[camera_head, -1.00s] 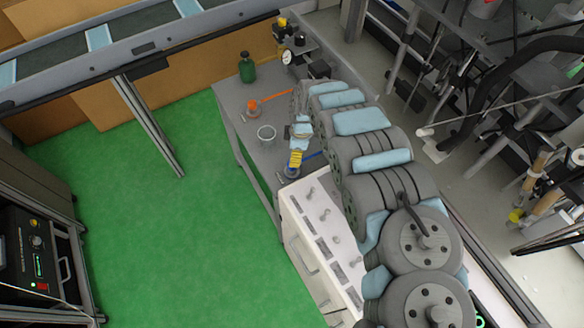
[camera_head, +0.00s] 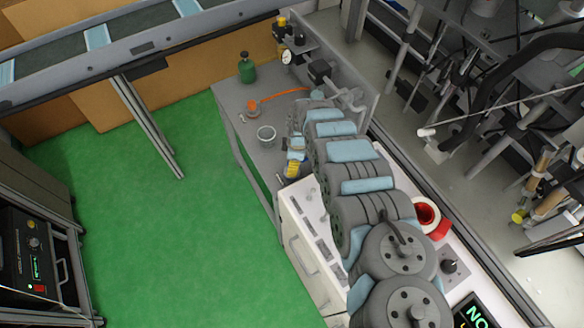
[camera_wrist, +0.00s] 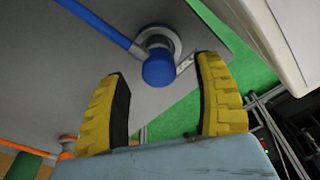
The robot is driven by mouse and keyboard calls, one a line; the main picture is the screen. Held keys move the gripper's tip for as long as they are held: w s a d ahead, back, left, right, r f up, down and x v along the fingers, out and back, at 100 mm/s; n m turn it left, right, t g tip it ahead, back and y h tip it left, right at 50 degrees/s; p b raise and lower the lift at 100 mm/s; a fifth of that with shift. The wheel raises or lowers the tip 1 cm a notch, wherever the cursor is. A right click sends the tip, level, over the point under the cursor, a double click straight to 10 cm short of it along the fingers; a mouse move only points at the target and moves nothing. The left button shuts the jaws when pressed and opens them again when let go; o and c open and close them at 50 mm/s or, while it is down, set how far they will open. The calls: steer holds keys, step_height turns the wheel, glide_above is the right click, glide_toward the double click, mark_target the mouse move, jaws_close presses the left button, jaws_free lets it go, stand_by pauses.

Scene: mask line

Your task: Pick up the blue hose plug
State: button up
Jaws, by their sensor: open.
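The blue hose plug (camera_wrist: 158,68) shows in the wrist view as a round blue cap on a grey ring, with a blue strap running to the upper left. It lies on the grey table (camera_wrist: 60,65). My gripper (camera_wrist: 162,84) is open, with its two yellow fingers on either side of the plug in the picture; nothing is held, and I cannot tell how far the tips are above it. In the head view my gripper (camera_head: 292,169) is over the near part of the table, and my arm hides most of the plug there.
An orange plug (camera_head: 253,105) with an orange strap lies farther back on the table. A grey cup (camera_head: 266,135) and a green bottle (camera_head: 247,68) stand there too. A white machine housing (camera_head: 303,222) adjoins the table.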

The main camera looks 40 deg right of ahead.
steer(key=f, duration=0.2)
steer(key=f+b, duration=0.1)
steer(key=shift+w+a+f, duration=0.1)
steer(key=shift+w, duration=0.15)
steer(key=shift+f+b, duration=0.3)
steer(key=shift+f, duration=0.25)
jaws_close()
